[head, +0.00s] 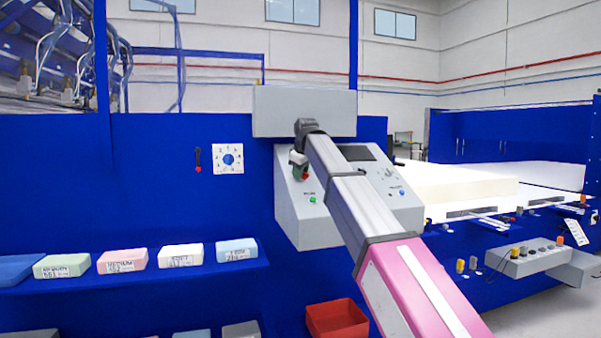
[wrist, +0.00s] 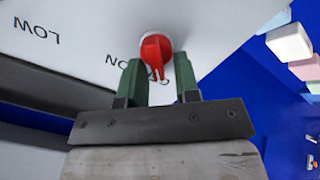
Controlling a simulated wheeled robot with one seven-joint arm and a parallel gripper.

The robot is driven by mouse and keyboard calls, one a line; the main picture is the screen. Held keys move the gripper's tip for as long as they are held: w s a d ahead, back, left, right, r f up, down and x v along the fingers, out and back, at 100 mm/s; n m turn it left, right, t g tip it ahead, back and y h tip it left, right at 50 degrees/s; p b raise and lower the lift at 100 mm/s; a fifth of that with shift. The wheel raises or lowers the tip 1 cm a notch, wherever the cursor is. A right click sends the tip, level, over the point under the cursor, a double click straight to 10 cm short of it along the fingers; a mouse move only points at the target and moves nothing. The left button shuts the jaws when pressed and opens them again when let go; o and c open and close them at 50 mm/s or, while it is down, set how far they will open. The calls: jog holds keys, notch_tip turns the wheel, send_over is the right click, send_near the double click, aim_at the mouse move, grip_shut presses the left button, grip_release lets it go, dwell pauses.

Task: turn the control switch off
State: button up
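The control switch is a red knob (wrist: 156,50) on the pale face of a grey control box (head: 290,218). In the wrist view its narrow grip points down toward my gripper, near upside-down lettering that reads "ON", partly covered. "LOW" is printed farther left. My gripper (wrist: 158,66) is open, with one green finger on each side of the knob's grip. Gaps show between the fingers and the grip, so it does not look clamped. In the head view my gripper (head: 298,158) is at the box's upper left, and the red knob (head: 304,175) shows just below it.
A green button (head: 312,200) and a blue button (head: 402,194) sit lower on the box. A shelf with several coloured foam blocks (head: 181,255) is at left, a red bin (head: 337,320) below. My arm hides part of the box's middle.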

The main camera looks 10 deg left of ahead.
jog(key=shift+o, duration=0.3)
jog(key=v, duration=1)
jog(key=shift+s+r, duration=0.2)
jog(key=shift+r, duration=0.15)
jog(key=shift+s+d, duration=0.1)
jog(key=shift+d, duration=0.05)
